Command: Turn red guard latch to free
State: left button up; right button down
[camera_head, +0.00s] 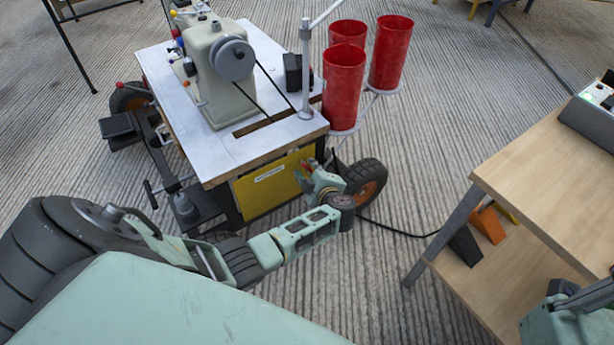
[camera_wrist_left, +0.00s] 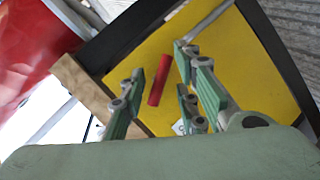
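The red guard latch (camera_wrist_left: 159,80) is a short red bar in front of the yellow guard panel (camera_wrist_left: 140,50), slightly tilted in the left wrist view. The yellow panel (camera_head: 262,192), with a white label, is under the sewing machine table in the head view. My left gripper (camera_wrist_left: 160,82) is open, its fingers on either side of the red bar, with visible gaps in the picture. Whether a finger touches it cannot be told. In the head view the left gripper (camera_head: 312,172) is at the panel's right end and largely hides the latch. My right gripper does not show clearly.
The sewing machine (camera_head: 220,70) stands on the white-topped wheeled table (camera_head: 165,75). Red buckets (camera_head: 390,55) stand at its right, above a black wheel (camera_head: 363,183). A wooden table (camera_head: 555,180) is on the right. Ribbed floor (camera_head: 430,150) lies between, crossed by a black cable.

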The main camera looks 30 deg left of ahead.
pick_arm(q)
jog(key=shift+a+f+n+t+b, duration=0.1)
jog(key=shift+n+t+b, duration=0.35)
jog(key=shift+b, duration=0.95)
jog(key=s+d+r+m+t+h+p, duration=0.55)
jog(key=d+r+m+p, duration=0.35)
jog(key=p, duration=0.6)
jog(key=s+d+f+m+g+h+p, duration=0.3)
jog(key=s+d+f+m+p, duration=0.1)
jog(key=s, duration=0.6)
jog(key=s+d+f+m+g+h+p, duration=0.2)
jog(key=s+f+m+p, duration=0.5)
jog(key=s, duration=0.4)
jog(key=shift+d+g+h, duration=0.4)
jog(key=shift+d+h, duration=0.25)
jog(key=shift+d, duration=0.3)
jog(key=shift+f, duration=0.1)
